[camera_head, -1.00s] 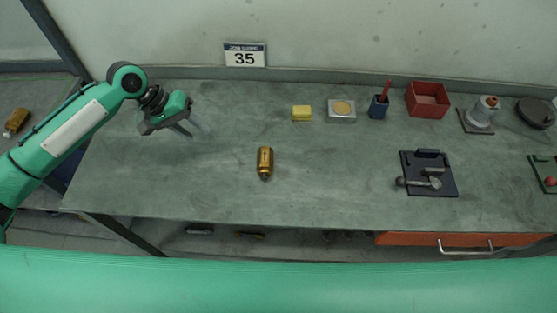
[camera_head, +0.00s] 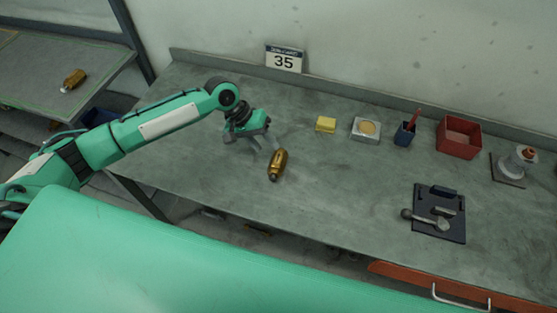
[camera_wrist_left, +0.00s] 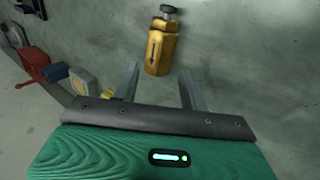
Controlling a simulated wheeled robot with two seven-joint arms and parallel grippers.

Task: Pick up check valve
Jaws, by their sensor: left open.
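The check valve is a brass-coloured cylinder (camera_head: 278,165) lying on the grey workbench (camera_head: 330,190), left of its middle. In the left wrist view the valve (camera_wrist_left: 162,45) lies beyond the fingertips, roughly in line with the gap, with a dark arrow on its side and a dark knob at its far end. My left gripper (camera_head: 268,144) is open and empty, just up and left of the valve in the head view. Its two fingers (camera_wrist_left: 160,80) show apart in the wrist view. My right gripper is not in view.
Behind the valve stand a yellow block (camera_head: 325,124), a grey box with a round tan top (camera_head: 366,129), a blue cup (camera_head: 404,133) and a red bin (camera_head: 459,137). A dark plate with a metal part (camera_head: 438,213) lies to the right. Another brass part (camera_head: 74,79) rests on the left shelf.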

